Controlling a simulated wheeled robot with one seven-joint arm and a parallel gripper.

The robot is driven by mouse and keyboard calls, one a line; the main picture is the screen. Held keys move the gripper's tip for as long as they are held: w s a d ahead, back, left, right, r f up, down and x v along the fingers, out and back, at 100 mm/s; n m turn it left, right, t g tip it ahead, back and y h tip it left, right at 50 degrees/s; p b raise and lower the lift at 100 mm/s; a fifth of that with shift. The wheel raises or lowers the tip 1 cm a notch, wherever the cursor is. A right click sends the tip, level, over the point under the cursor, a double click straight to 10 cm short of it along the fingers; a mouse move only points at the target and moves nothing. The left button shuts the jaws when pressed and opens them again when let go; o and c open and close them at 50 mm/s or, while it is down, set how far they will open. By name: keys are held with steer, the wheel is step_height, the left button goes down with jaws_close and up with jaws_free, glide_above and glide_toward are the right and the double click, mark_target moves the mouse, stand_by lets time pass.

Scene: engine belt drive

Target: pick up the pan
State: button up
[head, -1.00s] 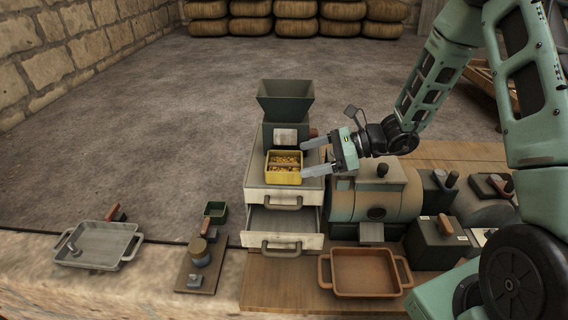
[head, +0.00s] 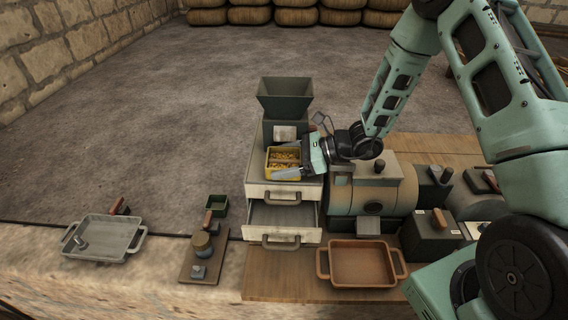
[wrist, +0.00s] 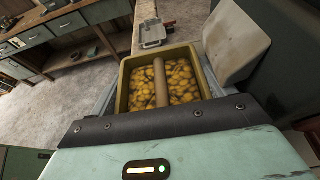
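A yellow pan (head: 269,163) filled with yellow-brown lumps, with a bar across its middle, sits on top of the drawer cabinet (head: 256,190), in front of the hopper. It also shows in the wrist view (wrist: 124,92), straight ahead of the palm. My gripper (head: 279,160) reaches in from the right, with its fingers spread along the near and far sides of the pan. The near finger shows in front of the pan; the far one is mostly hidden. I cannot tell whether either finger touches it. The pan stands level on the cabinet top.
A dark hopper (head: 285,97) rises right behind the pan. A boiler-like machine (head: 345,195) stands to the right. A brown tray (head: 362,265) and a grey tray (head: 104,236) lie in front.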

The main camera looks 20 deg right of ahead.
mark_target(284, 161)
steer(key=shift+c, duration=0.6)
steer(key=shift+s+r+b, duration=0.1)
steer(key=shift+r+b, duration=0.05)
steer(key=shift+b, duration=0.2)
steer(key=shift+s+r+b, duration=0.1)
steer(key=shift+r+b, duration=0.05)
steer(key=shift+b, duration=0.15)
step_height(284, 161, up, 6)
steer(key=shift+r+b, duration=0.15)
steer(key=shift+b, duration=0.65)
steer(key=s+a+b, duration=0.4)
steer(key=s+b, duration=0.3)
steer(key=s, duration=0.3)
steer(key=shift+s+a+f, duration=0.2)
steer(key=shift+s+a, duration=0.05)
